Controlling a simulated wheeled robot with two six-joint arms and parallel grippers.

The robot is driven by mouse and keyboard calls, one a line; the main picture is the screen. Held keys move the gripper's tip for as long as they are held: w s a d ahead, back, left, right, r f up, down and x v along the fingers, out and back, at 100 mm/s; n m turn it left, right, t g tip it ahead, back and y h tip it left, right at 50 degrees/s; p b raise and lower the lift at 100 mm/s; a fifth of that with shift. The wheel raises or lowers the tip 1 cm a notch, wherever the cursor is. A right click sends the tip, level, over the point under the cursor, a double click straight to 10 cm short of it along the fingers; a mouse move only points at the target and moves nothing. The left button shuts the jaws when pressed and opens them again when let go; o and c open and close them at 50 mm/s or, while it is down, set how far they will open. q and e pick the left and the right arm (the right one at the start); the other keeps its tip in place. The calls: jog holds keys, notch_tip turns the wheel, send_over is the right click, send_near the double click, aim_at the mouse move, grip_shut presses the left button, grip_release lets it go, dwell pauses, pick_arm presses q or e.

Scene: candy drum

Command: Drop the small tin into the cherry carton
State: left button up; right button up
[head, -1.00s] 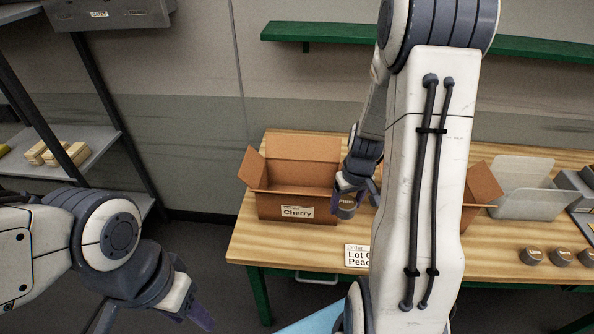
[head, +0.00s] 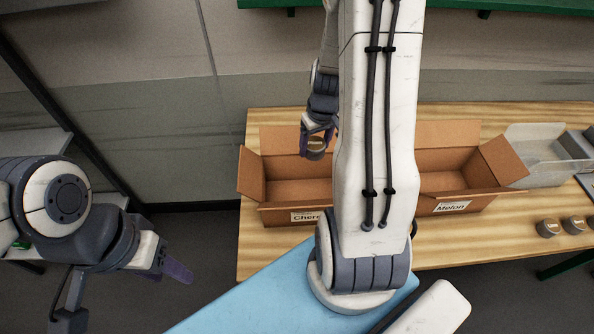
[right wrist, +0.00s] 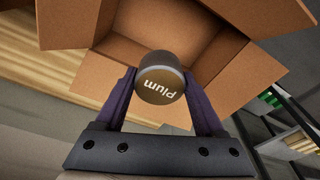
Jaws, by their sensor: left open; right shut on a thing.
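The small tin (head: 315,146), round and grey with a brown lid, shows in the head view; its lid reads "Plum" in the right wrist view (right wrist: 160,84). My right gripper (head: 318,137) is shut on it, with one finger on each side. It holds the tin over the right part of the open cherry carton (head: 268,208), near the back flap. The carton's brown inside lies behind the tin in the right wrist view (right wrist: 130,50). My right arm hides the carton's right end. My left gripper (head: 172,264) is open and empty, left of the table.
A melon carton (head: 480,200) stands open to the right on the wooden table (head: 470,246). Several small tins (head: 548,228) and a grey bin (head: 535,165) are at the far right. A shelf rack (head: 45,140) stands at the left.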

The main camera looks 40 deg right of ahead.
jog(key=shift+s+f+b, duration=0.1)
jog(key=shift+f+b, duration=0.4)
jog(key=shift+f, duration=0.1)
notch_tip(320, 180, down, 5)
jog(key=b, duration=0.3)
jog(key=shift+r, duration=0.2)
jog(key=o, duration=1.4)
jog(key=shift+r, duration=0.1)
jog(key=r, duration=0.3)
jog(key=s+r+b, duration=0.1)
jog(key=r, duration=0.3)
jog(key=r+b, duration=0.1)
jog(key=r, duration=0.2)
jog(key=shift+s+r, duration=0.15)
jog(key=shift+s, duration=0.15)
jog(key=shift+a, duration=0.1)
